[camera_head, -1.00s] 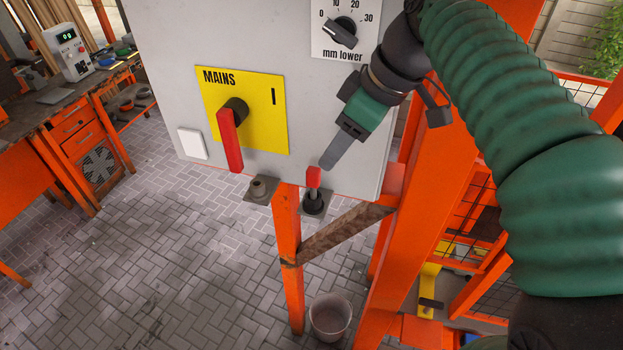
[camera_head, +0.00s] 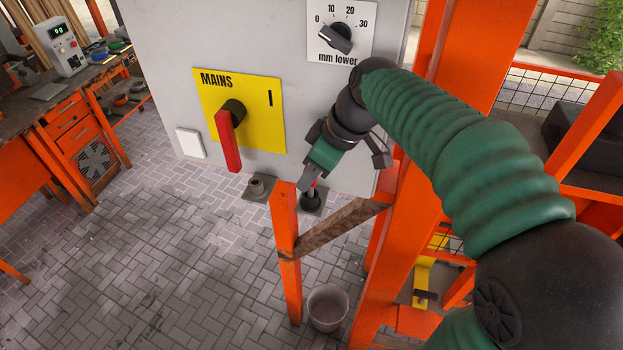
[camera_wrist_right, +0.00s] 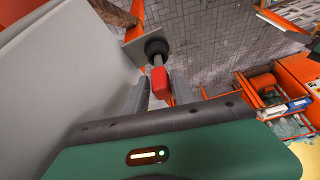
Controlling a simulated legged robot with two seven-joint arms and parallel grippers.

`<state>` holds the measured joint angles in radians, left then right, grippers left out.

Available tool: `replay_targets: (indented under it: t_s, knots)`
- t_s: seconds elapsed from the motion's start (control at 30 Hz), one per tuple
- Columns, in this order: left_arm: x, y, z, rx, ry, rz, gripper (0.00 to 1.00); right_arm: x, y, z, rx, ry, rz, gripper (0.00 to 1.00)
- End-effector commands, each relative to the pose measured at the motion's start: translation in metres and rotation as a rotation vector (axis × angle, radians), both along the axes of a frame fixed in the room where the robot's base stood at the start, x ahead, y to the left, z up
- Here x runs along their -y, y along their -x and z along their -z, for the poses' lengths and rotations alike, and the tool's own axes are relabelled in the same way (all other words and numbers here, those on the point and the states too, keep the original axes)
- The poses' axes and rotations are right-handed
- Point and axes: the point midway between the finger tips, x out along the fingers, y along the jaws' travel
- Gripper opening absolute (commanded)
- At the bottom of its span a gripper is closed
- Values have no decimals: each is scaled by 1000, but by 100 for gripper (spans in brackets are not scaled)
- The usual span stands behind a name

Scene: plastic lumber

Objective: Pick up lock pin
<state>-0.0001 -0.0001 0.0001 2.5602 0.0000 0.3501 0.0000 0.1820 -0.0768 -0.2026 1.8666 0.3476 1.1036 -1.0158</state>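The lock pin (camera_head: 311,199) stands upright in a dark socket on a small bracket at the underside of the grey cabinet. Its red head is mostly hidden behind my right gripper (camera_head: 304,184) in the head view. In the right wrist view the red head of the pin (camera_wrist_right: 161,83) lies between the two fingers of my right gripper (camera_wrist_right: 159,84), with gaps showing beside it. That gripper is open around the head; contact with it is not visible. My left gripper is out of view.
The grey cabinet (camera_head: 160,60) carries a yellow mains panel (camera_head: 258,115) with a red switch handle (camera_head: 228,142) left of the pin. An empty socket (camera_head: 256,187) sits beside it. An orange post (camera_head: 286,250) and a bucket (camera_head: 327,308) are below.

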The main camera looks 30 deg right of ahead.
Motion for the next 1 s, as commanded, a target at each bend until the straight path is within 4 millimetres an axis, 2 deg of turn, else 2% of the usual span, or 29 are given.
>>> replay_targets:
  t_s: [0.03, 0.2, 1.0]
  knots:
    - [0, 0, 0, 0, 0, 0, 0, 0, 0, 0, 0, 0, 0, 23]
    - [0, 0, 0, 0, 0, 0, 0, 0, 0, 0, 0, 0, 0, 1]
    - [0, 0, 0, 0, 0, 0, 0, 0, 1, -1, 1, 0, 0, 0]
